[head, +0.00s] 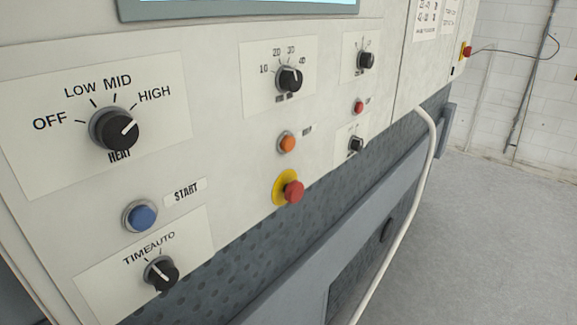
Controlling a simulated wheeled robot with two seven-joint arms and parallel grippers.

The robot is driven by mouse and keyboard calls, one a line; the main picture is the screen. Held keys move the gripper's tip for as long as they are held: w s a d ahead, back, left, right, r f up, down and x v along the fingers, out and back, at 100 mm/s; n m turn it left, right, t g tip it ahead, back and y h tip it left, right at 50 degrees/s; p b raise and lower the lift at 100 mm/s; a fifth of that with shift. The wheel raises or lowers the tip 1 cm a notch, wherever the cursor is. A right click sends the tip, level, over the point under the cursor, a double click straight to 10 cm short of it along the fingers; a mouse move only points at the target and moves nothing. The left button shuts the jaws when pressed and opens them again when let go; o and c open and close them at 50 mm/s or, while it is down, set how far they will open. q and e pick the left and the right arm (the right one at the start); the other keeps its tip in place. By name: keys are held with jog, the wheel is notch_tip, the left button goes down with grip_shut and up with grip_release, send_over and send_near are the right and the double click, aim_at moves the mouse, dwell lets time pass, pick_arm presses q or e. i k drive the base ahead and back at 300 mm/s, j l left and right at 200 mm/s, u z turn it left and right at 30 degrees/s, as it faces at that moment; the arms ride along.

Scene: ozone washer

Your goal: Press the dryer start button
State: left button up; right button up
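The start button (142,216) is a round blue button in a metal ring at the lower left of the pale control panel in the head view. A label reading START (186,191) is beside it on the right. The heat knob (116,129) is above it, with its pointer toward HIGH. The TIME/AUTO knob (161,273) is below it. Neither of my grippers shows in the head view.
Further right on the panel are a timer knob (289,79), an orange button (287,143), a red mushroom button (291,191) on a yellow ring, and a small red button (358,107). A white hose (407,229) hangs at the right. Open floor (500,240) lies beyond.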

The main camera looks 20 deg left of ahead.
aim_at(142, 218)
jog(key=u, duration=1.35)
